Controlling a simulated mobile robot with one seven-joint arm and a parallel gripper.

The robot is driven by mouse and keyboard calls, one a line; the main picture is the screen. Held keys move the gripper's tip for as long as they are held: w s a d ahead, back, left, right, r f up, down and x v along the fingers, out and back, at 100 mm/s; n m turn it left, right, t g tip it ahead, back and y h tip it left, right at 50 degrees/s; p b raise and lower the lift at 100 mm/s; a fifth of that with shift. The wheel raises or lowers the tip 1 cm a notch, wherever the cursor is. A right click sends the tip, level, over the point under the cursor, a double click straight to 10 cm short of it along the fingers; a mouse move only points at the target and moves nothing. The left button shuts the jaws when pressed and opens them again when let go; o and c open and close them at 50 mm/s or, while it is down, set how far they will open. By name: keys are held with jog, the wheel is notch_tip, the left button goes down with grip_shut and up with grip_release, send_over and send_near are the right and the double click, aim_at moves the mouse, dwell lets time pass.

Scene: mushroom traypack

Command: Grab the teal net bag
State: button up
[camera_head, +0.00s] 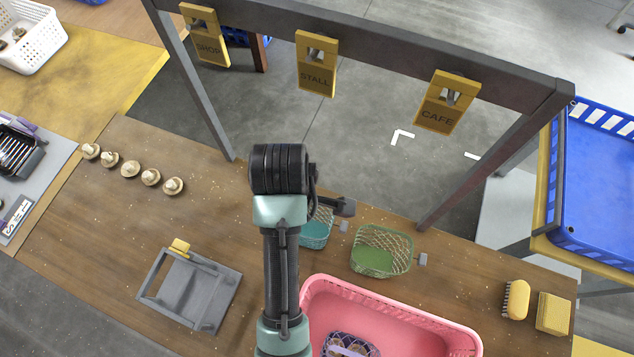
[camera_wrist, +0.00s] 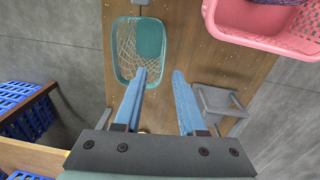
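The teal net bag (camera_wrist: 123,60) lies open on the wooden table in the wrist view, with a mesh side and a solid teal patch inside. In the head view the teal net bag (camera_head: 318,236) is partly hidden behind my arm. The right finger is to the right of the bag, over bare table. In the head view my arm hides the fingers.
A green net basket (camera_head: 382,262) stands right of the teal bag. A pink crate (camera_head: 318,290) holding a purple net bag of mushrooms is in front.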

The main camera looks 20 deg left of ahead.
notch_tip(320, 180, down, 8)
jog(key=shift+r, duration=0.25)
notch_tip(320, 180, down, 4)
jog(key=shift+s+f, duration=0.1)
jog(key=shift+s, duration=0.05)
jog(key=shift+f, duration=0.5)
grip_shut()
dwell(1.0)
